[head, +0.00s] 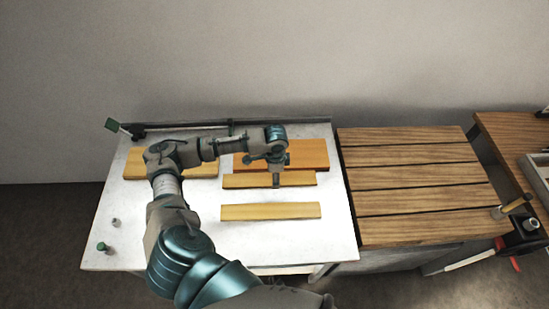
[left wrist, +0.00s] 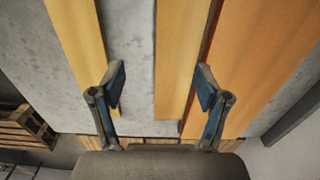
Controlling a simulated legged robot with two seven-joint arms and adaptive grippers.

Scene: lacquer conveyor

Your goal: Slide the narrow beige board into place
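Two narrow beige boards lie on the pale work table (head: 130,235); I cannot tell which the task means. The front board (head: 270,212) lies apart, and the middle board (head: 240,181) lies close in front of a wider orange board (head: 310,153). My left gripper (head: 277,184) points down over the middle board. In the left wrist view the gripper (left wrist: 161,85) is open, with the middle board (left wrist: 178,60) and bare table between its fingers. The front board (left wrist: 78,40) is at the left finger, the orange board (left wrist: 250,65) at the right finger. My right gripper is not in view.
Another beige board (head: 203,169) lies at the back left, partly behind my left arm. A dark rail (head: 215,124) runs along the back edge. A slatted wooden surface (head: 420,190) adjoins on the right. The table's front part is mostly clear.

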